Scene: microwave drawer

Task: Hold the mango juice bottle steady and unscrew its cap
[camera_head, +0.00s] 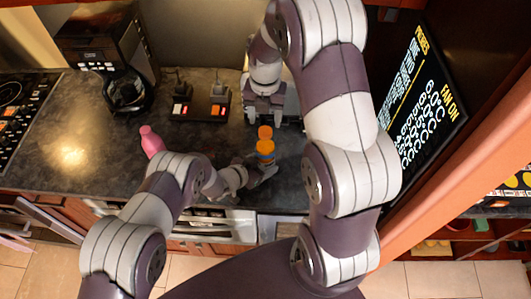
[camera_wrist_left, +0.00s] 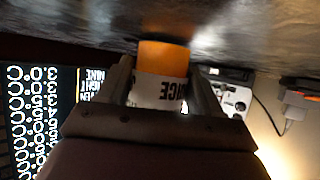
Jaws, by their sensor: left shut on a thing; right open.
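The mango juice bottle (camera_head: 265,149) stands upright on the dark counter, with an orange cap (camera_head: 265,132) on top. My left gripper (camera_head: 262,168) is shut on the bottle low on its body, coming from the lower left. In the left wrist view the orange bottle (camera_wrist_left: 163,58) with its white label sits between the two fingers of my left gripper (camera_wrist_left: 160,88). My right gripper (camera_head: 265,115) is above and behind the bottle, open, pointing down near the cap; its fingertips are small in the head view and any contact cannot be told.
A coffee maker (camera_head: 105,50) is at the back left. Two small switch devices (camera_head: 200,108) lie at the back. A black menu board (camera_head: 422,110) stands at the right. The counter's left middle is clear.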

